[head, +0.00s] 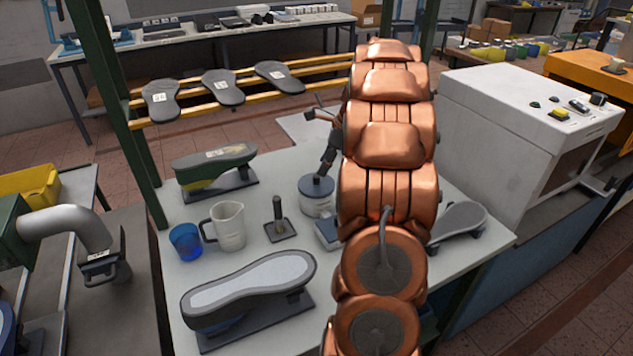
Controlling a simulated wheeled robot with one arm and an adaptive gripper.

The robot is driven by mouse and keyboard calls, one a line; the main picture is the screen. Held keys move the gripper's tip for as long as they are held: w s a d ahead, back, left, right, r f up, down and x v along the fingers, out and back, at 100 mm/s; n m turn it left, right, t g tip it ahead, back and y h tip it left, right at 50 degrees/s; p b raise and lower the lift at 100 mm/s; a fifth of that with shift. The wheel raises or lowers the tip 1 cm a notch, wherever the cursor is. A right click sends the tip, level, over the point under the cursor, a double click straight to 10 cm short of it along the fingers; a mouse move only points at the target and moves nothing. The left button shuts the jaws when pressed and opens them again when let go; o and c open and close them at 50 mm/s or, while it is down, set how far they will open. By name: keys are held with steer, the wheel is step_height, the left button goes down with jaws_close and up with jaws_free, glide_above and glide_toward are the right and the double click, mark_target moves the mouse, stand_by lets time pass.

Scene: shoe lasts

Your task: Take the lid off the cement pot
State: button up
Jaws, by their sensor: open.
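The cement pot (317,205) is a short, pale grey round pot standing near the middle of the light bench top. Its grey lid (310,186) is on it, with a small dark knob on top. My gripper (318,145) is dark and partly hidden behind my copper-coloured arm. It is open, with one finger reaching down close to the lid's knob and another part sticking out to the left higher up. I cannot tell whether the lower finger touches the knob. Nothing shows between the fingers.
A white jug (228,227), a blue cup (186,242) and an upright peg on a dark base (280,228) stand left of the pot. Shoe lasts lie at the front (250,283) and back left (213,160). A box (328,235) sits close, partly behind my arm.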

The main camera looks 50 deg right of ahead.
mark_target(316, 180)
steer(key=shift+p+x, duration=1.05)
steer(key=shift+x, duration=1.7)
steer(key=shift+d, duration=0.15)
jaws_close()
